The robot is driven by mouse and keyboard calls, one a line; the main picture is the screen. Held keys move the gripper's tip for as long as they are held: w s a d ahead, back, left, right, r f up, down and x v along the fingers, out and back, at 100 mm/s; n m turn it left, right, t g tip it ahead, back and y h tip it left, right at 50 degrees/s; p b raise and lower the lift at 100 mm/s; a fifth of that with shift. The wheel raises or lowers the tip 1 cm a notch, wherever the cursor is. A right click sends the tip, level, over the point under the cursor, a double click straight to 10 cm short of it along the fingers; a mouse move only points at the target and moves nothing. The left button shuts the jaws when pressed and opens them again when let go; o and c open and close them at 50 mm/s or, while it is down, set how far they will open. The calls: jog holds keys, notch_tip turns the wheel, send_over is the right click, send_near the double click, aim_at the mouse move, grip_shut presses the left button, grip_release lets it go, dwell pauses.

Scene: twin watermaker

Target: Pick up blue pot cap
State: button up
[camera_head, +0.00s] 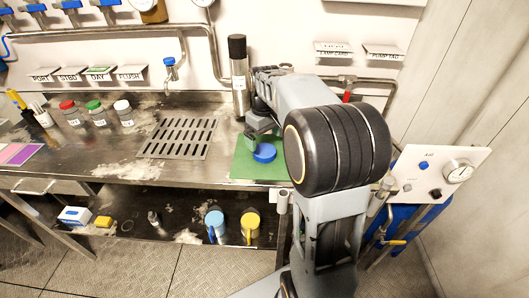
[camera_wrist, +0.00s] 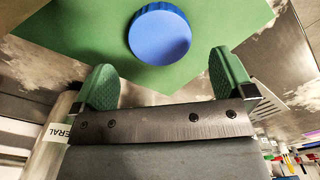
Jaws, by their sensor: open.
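The blue pot cap (camera_head: 264,153) is a round, flat disc lying on a green mat (camera_head: 242,170) at the right part of the steel counter. In the wrist view the cap (camera_wrist: 160,35) lies just beyond the fingertips, roughly midway between them. My gripper (camera_head: 257,141) is right beside the cap in the head view. The wrist view shows its two green-padded fingers (camera_wrist: 166,78) wide apart with nothing between them. The gripper is partly hidden by my arm in the head view.
A steel cylinder with a black top (camera_head: 239,77) stands behind the mat, close to my arm. A slotted drain (camera_head: 178,137) lies to the left. Jars with red (camera_head: 70,113), green (camera_head: 96,113) and white (camera_head: 123,113) lids stand further left. A gauge panel (camera_head: 436,175) is at right.

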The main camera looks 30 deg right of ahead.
aim_at(264, 150)
jog(key=shift+f+b, duration=0.3)
jog(key=shift+f, duration=2.25)
jog(key=shift+c, duration=0.4)
jog(key=c, duration=0.8)
jog(key=shift+r, duration=0.1)
